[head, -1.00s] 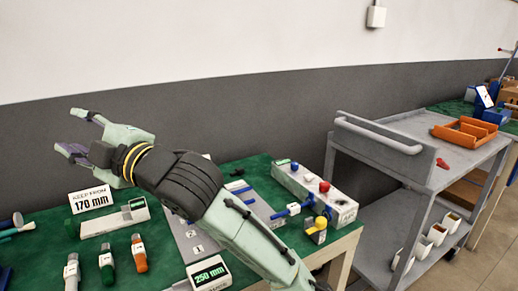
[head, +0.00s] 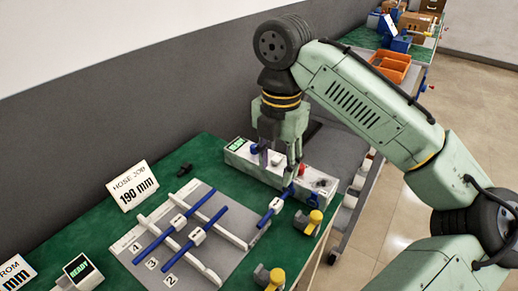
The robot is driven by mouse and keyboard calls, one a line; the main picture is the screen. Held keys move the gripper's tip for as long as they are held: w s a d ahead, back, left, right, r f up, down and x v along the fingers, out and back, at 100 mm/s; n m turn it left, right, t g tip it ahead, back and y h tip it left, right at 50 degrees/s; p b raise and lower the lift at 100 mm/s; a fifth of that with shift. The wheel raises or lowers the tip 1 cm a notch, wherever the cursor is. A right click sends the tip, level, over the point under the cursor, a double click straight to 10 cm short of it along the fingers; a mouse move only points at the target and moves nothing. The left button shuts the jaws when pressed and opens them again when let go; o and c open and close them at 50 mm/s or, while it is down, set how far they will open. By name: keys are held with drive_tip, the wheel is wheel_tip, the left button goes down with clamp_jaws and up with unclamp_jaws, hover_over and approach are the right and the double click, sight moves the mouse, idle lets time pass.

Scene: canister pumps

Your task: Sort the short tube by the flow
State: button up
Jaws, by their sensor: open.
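My gripper (head: 278,176) points down with its fingers apart, over the front of the white pump box (head: 236,153). A short blue tube (head: 265,218) with a white tag (head: 276,204) lies between the grey board and the box. Its upper end is close below the right fingertip; I cannot tell whether they touch or whether the tube is joined to the box. Two longer blue tubes, one left (head: 154,241) and one right (head: 183,250), each with a white tag, lie across the white rails (head: 231,238) of the numbered board (head: 239,259). The gripper partly hides the box top.
A card reading "HOSE JOB 190 mm" (head: 134,186) stands behind the board. A small READY display (head: 79,270) is at the lower left.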

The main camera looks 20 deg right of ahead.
sight(270, 213)
drive_tip(key=f, duration=1)
drive_tip(key=shift+s+d+f, duration=0.2)
drive_tip(key=shift+f, duration=0.15)
drive_tip(key=shift+c, duration=0.4)
clamp_jaws()
drive_tip(key=shift+s+a+p, duration=0.1)
drive_tip(key=shift+a+p, duration=0.05)
drive_tip(key=shift+p, duration=0.15)
drive_tip(key=shift+s+a, duration=0.65)
drive_tip(key=shift+a, duration=0.25)
drive_tip(key=shift+s+a, duration=0.1)
drive_tip(key=shift+r, duration=0.1)
